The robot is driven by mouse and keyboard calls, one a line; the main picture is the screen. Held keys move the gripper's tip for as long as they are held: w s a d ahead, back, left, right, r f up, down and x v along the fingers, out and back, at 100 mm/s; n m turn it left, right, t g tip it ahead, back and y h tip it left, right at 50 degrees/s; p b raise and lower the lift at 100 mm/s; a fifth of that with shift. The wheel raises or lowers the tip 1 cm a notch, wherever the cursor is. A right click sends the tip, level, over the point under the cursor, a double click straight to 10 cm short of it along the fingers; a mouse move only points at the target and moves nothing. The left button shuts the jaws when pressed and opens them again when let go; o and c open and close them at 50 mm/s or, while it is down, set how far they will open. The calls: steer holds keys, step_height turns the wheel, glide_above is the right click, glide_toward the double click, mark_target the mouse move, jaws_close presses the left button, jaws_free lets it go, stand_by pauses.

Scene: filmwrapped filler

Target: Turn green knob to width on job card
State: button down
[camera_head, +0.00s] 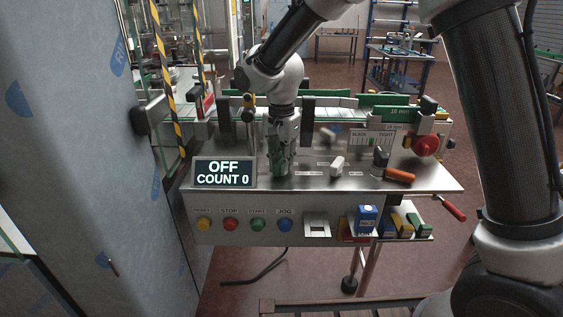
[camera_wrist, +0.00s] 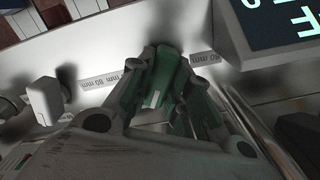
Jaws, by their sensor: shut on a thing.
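The green knob (camera_head: 277,170) stands on the steel top of the machine, right of the black display. My gripper (camera_head: 284,160) comes down from above and is shut on it, covering most of it. In the wrist view the green knob (camera_wrist: 174,68) shows between the dark fingers of my gripper (camera_wrist: 168,80); a pale mark is on its face. A printed scale with mm labels (camera_wrist: 100,80) runs beside it, partly hidden.
The display (camera_head: 224,173) reads OFF, COUNT 0. A white knob (camera_head: 337,165) and an orange-handled lever (camera_head: 398,175) stand to the right. A red knob (camera_head: 426,145) is farther right. Several coloured buttons line the front panel. A large pale panel (camera_head: 80,160) stands at left.

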steer(key=c, duration=1.3)
jaws_free()
step_height(320, 180, up, 12)
